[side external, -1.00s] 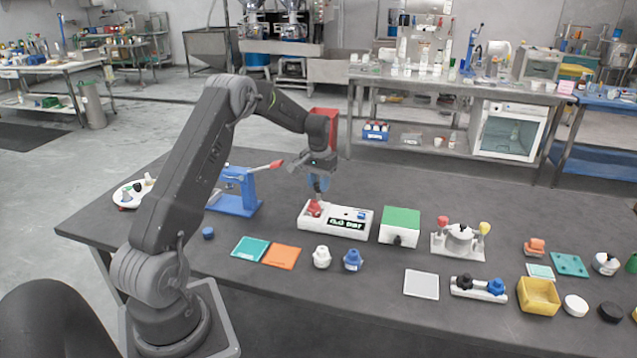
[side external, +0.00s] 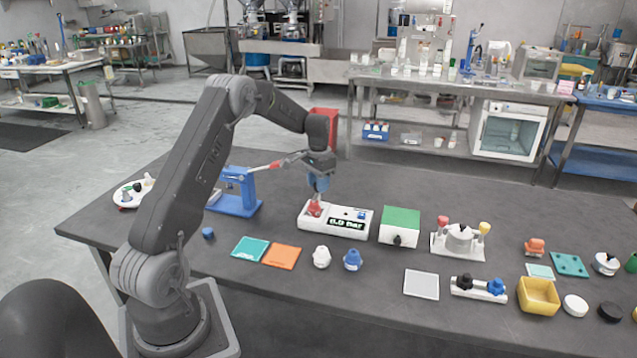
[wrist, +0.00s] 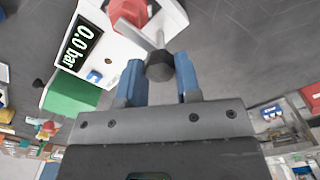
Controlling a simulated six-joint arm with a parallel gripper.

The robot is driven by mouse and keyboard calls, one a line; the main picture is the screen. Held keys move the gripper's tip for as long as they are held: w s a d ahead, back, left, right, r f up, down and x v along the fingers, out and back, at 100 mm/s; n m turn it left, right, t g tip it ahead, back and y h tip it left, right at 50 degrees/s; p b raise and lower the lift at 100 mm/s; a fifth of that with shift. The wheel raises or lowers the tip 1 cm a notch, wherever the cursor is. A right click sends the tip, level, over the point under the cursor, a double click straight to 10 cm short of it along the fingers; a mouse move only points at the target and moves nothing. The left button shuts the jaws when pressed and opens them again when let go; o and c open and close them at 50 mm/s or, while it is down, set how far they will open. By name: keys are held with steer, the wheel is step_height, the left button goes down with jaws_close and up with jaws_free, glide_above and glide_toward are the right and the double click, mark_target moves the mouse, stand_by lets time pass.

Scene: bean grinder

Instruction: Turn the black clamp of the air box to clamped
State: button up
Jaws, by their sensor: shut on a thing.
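The air box (side external: 350,224) is a white box with a "0.0 bar" display and a small blue switch, in the middle of the table; it also shows at the upper left of the wrist view (wrist: 128,48). A red part (side external: 314,208) sits on its left end. My gripper (side external: 319,190) points down over that end. In the wrist view its blue fingers stand on either side of the black clamp (wrist: 159,68), a round black end on a grey bar, and are shut on it. The clamp is hidden in the side view.
A green-topped box (side external: 400,224) with a black knob stands just right of the air box. A blue press (side external: 238,192) with a long red-handled lever stands close on the left. Blue and white knobbed pieces (side external: 352,260) (side external: 321,257) stand in front.

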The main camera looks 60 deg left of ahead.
steer(key=o, duration=0.9)
step_height(320, 180, up, 14)
steer(key=shift+f, duration=0.1)
stand_by(0.4)
